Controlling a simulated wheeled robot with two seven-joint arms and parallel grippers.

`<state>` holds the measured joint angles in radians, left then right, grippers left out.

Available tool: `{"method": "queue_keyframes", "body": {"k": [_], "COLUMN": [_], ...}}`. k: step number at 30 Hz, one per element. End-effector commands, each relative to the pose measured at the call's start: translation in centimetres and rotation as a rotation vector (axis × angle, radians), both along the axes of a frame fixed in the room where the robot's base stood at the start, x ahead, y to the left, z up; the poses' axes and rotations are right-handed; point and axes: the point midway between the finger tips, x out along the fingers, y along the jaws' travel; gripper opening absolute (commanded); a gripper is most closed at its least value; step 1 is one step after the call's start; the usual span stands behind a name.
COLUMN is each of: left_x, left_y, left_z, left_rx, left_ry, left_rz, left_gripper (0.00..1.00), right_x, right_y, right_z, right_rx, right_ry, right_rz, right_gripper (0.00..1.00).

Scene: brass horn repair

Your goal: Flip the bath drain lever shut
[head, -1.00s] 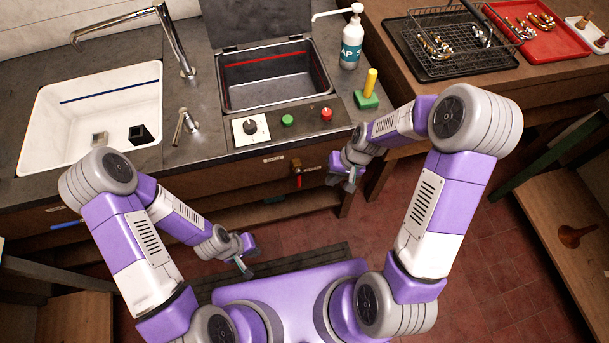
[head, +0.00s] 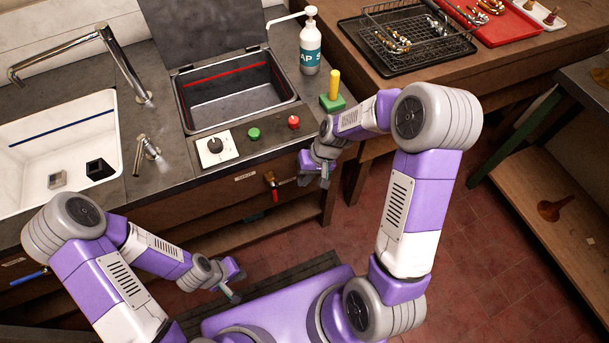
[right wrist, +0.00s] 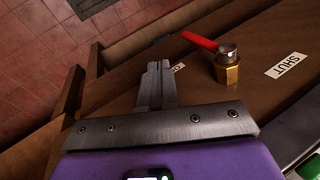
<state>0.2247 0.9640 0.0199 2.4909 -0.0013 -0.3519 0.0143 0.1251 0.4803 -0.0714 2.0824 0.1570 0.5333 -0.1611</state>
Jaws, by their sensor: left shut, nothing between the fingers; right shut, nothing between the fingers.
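The drain lever is a red handle (head: 276,195) on a brass valve (head: 269,179) on the wooden cabinet front below the basin. In the head view the handle hangs downward. In the right wrist view the red handle (right wrist: 199,41) points away from the SHUT label (right wrist: 287,65), toward another label (right wrist: 178,67) partly hidden by my fingers. My right gripper (head: 326,178) is shut and empty, to the right of the valve and apart from it; its closed fingers also show in the right wrist view (right wrist: 156,82). My left gripper (head: 236,294) is shut and empty, low and left of the lever.
The steel basin (head: 240,105) with its raised lid is set in the counter, above a panel with a dial (head: 214,146) and buttons. A blue handle (head: 28,277) shows at the far left. A soap bottle (head: 310,45) and green block (head: 333,103) stand right. Floor in front is open.

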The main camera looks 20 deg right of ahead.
Motion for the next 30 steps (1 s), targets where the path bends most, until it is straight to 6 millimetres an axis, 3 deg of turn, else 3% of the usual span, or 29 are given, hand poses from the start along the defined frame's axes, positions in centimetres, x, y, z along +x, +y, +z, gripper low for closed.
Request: {"method": "queue_keyframes", "body": {"k": [1, 8, 15, 30], "left_x": [0.0, 0.0, 0.0, 0.0], "left_y": [0.0, 0.0, 0.0, 0.0], "left_z": [-0.7, -2.3, -2.5, -2.6], "left_rx": [0.000, 0.000, 0.000, 0.000], "left_ry": [0.000, 0.000, 0.000, 0.000], "left_rz": [0.000, 0.000, 0.000, 0.000], "left_gripper": [0.00, 0.00, 0.00, 0.00], "right_x": [0.0, 0.3, 0.9, 1.0], "right_y": [0.5, 2.3, 5.5, 6.1], "right_z": [-1.6, -6.0, -5.2, -5.2], "right_rx": [0.001, 0.000, 0.000, 0.002], "right_ry": [0.004, 0.002, -0.001, 0.000], "right_rz": [0.003, 0.002, 0.002, 0.000], "right_gripper": [0.00, 0.00, 0.00, 0.00]}}
